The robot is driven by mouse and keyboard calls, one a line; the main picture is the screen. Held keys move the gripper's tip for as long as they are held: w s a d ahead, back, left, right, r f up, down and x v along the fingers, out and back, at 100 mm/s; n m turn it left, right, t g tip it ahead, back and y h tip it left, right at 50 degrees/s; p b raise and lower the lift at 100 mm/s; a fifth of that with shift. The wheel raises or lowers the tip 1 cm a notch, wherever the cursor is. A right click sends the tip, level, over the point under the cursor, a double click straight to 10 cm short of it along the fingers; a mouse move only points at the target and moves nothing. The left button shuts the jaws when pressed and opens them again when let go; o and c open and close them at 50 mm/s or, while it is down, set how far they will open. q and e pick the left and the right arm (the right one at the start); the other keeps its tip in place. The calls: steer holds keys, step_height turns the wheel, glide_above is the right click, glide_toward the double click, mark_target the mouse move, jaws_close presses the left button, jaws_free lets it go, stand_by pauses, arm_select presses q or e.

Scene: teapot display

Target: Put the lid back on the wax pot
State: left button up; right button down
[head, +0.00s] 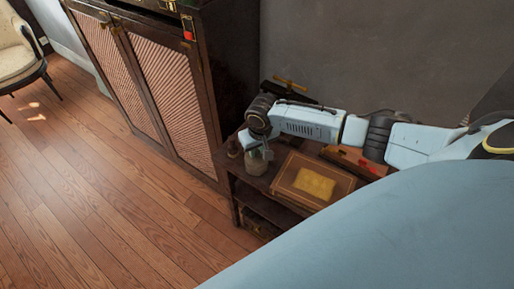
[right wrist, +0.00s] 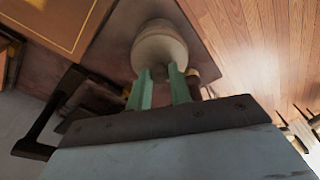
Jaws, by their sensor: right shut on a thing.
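The wax pot (head: 255,165) is a small, rounded, pale grey-beige vessel near the left end of a low dark wooden table. My right gripper (head: 264,152) reaches down from above, right at the top of the pot. In the right wrist view, the two green fingers of my right gripper (right wrist: 160,73) are close together against the near side of a round beige body (right wrist: 159,45), which looks like the pot. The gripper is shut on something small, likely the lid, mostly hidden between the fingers. I cannot tell whether it touches the pot's rim. My left gripper is not in view.
A brown book with a yellow panel (head: 308,181) lies on the table right of the pot, with a reddish case (head: 350,160) behind it. A small brown object (head: 233,146) stands left of the pot. A tall cabinet (head: 145,75) rises at the left.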

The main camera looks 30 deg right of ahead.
steer(key=shift+p, duration=0.4)
stand_by(0.3)
steer(key=c, duration=0.7)
jaws_free()
steer(key=shift+r+p, duration=3.55)
steer(key=shift+p, duration=0.55)
steer(key=shift+f, duration=0.1)
